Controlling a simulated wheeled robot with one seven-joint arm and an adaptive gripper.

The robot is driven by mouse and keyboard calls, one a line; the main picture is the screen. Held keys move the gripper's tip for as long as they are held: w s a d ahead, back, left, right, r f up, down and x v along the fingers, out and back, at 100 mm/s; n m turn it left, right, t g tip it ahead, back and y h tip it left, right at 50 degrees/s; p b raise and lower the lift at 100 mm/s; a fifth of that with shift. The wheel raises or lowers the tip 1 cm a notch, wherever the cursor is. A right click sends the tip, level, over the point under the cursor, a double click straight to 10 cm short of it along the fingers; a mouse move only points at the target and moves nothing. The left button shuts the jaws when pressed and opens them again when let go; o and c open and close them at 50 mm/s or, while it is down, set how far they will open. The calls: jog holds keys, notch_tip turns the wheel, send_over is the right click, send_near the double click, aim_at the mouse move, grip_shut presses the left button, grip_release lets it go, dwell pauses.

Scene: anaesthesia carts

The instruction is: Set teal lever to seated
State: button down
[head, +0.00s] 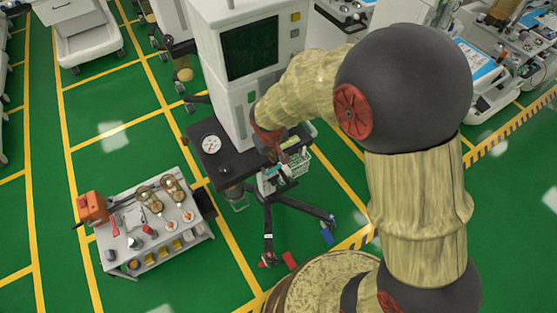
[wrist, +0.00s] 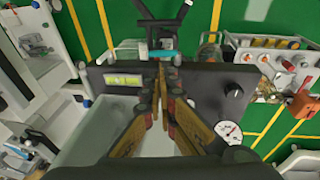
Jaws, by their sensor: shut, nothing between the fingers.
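My gripper (wrist: 161,72) is shut and empty, with its fingertips together over the front edge of the dark shelf (wrist: 205,90) of the anaesthesia machine. In the head view my gripper (head: 274,153) is low at the machine's front, partly hidden by my arm. A small teal part (wrist: 164,56) shows just past the fingertips in the wrist view. It may be the teal lever, but the fingers partly cover it and its position cannot be read. I cannot tell whether the fingertips touch it.
A white machine column (head: 216,80) with a dark screen rises behind the shelf. A round gauge (wrist: 228,131) and a black knob (wrist: 233,91) are on the shelf. A wire basket (head: 297,164) hangs near my gripper. A loaded cart (head: 150,225) stands left; green floor lies between.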

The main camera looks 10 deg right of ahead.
aim_at(277, 168)
jog(key=b+x, duration=0.1)
jog(key=x, duration=0.6)
jog(key=b+x, duration=0.2)
jog(key=x, duration=0.5)
jog(key=shift+w, duration=0.25)
jog(key=shift+b+x, duration=0.8)
jog(key=shift+b, duration=0.15)
jog(key=shift+s+d+r, duration=0.1)
jog(key=shift+d, duration=0.1)
